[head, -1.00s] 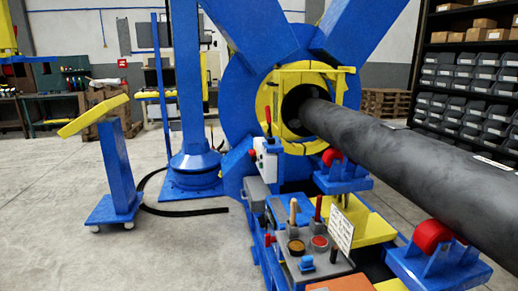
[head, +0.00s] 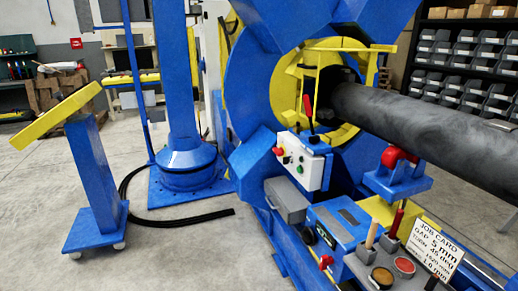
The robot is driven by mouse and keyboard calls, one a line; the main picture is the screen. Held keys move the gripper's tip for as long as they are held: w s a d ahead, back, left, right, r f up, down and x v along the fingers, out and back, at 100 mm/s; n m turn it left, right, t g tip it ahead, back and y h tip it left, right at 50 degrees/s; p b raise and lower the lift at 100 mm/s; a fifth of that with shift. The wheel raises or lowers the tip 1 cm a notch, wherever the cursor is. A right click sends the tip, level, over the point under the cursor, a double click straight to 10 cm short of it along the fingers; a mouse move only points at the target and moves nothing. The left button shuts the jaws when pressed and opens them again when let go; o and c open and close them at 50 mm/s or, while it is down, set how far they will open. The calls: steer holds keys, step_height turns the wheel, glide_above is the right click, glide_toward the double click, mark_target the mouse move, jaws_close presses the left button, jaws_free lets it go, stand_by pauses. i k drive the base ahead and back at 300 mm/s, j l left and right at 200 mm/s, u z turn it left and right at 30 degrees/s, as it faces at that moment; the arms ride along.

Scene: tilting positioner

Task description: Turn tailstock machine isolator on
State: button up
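A blue and yellow machine with a round yellow chuck ring (head: 285,88) holds a dark pipe (head: 430,118). A white control box (head: 296,163) on its front carries red, green and dark controls. A red-handled lever (head: 308,106) stands upright just above this box. A small red handle (head: 326,262) sits lower, on the side of the blue bench near a blue box (head: 338,222). I cannot tell which of these is the tailstock isolator; no label for it is readable. My gripper is not in view.
A blue stand with a yellow top (head: 92,165) is at the left. A black cable (head: 180,218) lies on the floor by the blue column (head: 180,110). A job card (head: 437,252) and a round red button (head: 404,265) are at the lower right. Floor at lower left is clear.

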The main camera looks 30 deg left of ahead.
mark_target(280, 152)
steer(key=u, duration=0.95)
steer(key=i+j, duration=0.3)
steer(key=i, duration=0.2)
steer(key=i+j, duration=0.25)
steer(key=i, duration=0.2)
steer(key=i+j, duration=0.3)
steer(key=i, duration=0.2)
steer(key=i+j, duration=0.25)
steer(key=i, duration=0.25)
steer(key=i+j, duration=0.3)
steer(key=i, duration=0.15)
steer(key=i+j, duration=0.25)
steer(key=i, duration=0.25)
steer(key=i+j, duration=0.3)
steer(key=i, duration=0.15)
steer(key=u, duration=0.05)
